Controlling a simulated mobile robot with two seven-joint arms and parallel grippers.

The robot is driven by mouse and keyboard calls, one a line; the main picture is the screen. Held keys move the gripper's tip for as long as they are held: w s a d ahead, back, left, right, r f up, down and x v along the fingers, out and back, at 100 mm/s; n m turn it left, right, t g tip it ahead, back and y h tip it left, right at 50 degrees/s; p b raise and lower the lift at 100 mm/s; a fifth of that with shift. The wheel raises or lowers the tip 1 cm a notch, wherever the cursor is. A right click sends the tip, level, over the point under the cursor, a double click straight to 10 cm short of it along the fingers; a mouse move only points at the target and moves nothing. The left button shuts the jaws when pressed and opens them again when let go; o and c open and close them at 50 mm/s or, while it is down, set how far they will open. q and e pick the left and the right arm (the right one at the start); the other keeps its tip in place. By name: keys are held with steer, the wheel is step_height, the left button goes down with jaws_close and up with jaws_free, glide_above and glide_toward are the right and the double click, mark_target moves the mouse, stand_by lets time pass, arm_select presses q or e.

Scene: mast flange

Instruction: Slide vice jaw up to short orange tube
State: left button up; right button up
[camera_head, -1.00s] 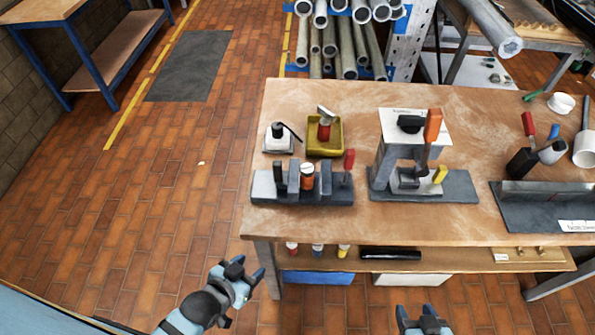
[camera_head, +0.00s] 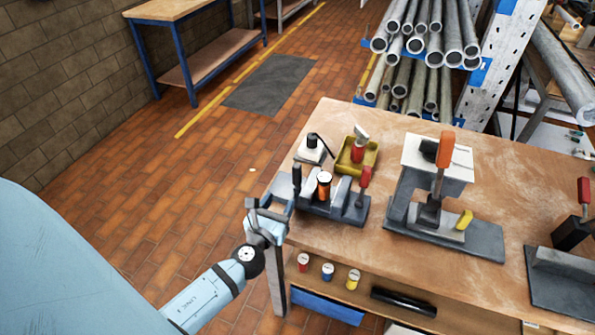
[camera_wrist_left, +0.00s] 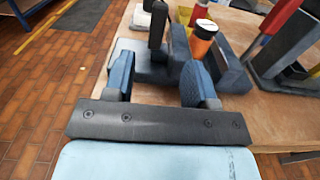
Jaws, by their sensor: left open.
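A small vice (camera_head: 345,211) stands at the near left corner of the workbench. The short orange tube (camera_head: 324,185), with dark bands, stands upright between its grey blocks; it also shows in the left wrist view (camera_wrist_left: 203,40). The vice jaw with a black upright handle (camera_head: 297,178) is left of the tube; the handle shows in the wrist view (camera_wrist_left: 157,25). A red handle (camera_head: 365,178) is at the vice's right end. My left gripper (camera_head: 270,210) is open and empty, just left of the vice, its fingers (camera_wrist_left: 160,80) pointing towards it.
Behind the vice are a yellow tray (camera_head: 368,166) with a red-bodied item and a small white-topped block (camera_head: 312,152). A press-like fixture (camera_head: 438,175) with an orange handle stands to the right. The workbench's (camera_head: 400,285) left edge is close to my left gripper.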

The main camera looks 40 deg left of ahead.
mark_target(295, 172)
arm_select(q)
steer(key=p+x, duration=0.1)
steer(key=x, duration=1)
steer(key=shift+w+p, duration=0.2)
steer(key=shift+p, duration=0.2)
steer(key=shift+x, duration=0.8)
